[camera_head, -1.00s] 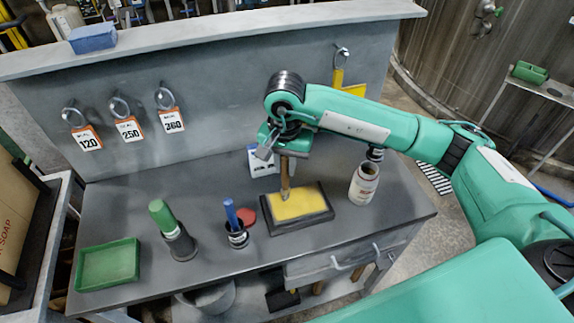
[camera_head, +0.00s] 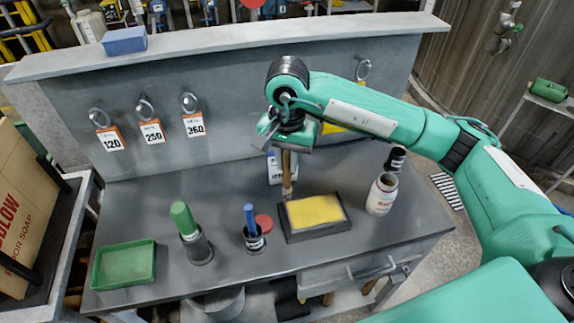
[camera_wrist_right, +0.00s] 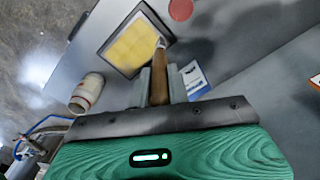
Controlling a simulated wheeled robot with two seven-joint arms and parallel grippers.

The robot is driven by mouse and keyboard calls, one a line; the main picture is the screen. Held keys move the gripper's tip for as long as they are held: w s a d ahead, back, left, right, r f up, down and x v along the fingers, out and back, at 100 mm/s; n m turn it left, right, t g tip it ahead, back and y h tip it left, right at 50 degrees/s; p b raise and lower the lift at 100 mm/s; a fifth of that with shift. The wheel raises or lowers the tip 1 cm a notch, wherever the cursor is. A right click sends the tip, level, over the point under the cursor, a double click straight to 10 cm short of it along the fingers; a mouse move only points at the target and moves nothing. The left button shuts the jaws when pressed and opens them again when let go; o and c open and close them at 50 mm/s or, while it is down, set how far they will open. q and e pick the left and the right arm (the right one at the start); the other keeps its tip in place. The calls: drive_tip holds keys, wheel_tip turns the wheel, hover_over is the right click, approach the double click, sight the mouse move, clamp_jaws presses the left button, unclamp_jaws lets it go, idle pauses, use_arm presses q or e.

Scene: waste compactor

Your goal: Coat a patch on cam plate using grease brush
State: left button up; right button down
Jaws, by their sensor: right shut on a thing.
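The cam plate (camera_head: 315,211) looks to be the dark block with a yellow top face, lying flat on the grey bench; it also shows in the right wrist view (camera_wrist_right: 131,44). My right gripper (camera_head: 286,146) is shut on the wooden handle of the grease brush (camera_head: 287,172), which hangs bristles down. The brush tip is by the plate's back left corner; whether it touches the plate I cannot tell. In the right wrist view the handle (camera_wrist_right: 159,75) sits between the fingers (camera_wrist_right: 159,84). My left gripper is not in view.
A white jar (camera_head: 382,194) stands right of the plate, with a black cylinder (camera_head: 396,159) behind it. A white-and-blue card (camera_head: 275,170) stands behind the brush.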

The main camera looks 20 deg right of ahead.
drive_tip(key=shift+a+r, duration=0.1)
drive_tip(key=shift+r, duration=0.85)
drive_tip(key=shift+r+p, duration=0.3)
drive_tip(key=shift+r, duration=0.2)
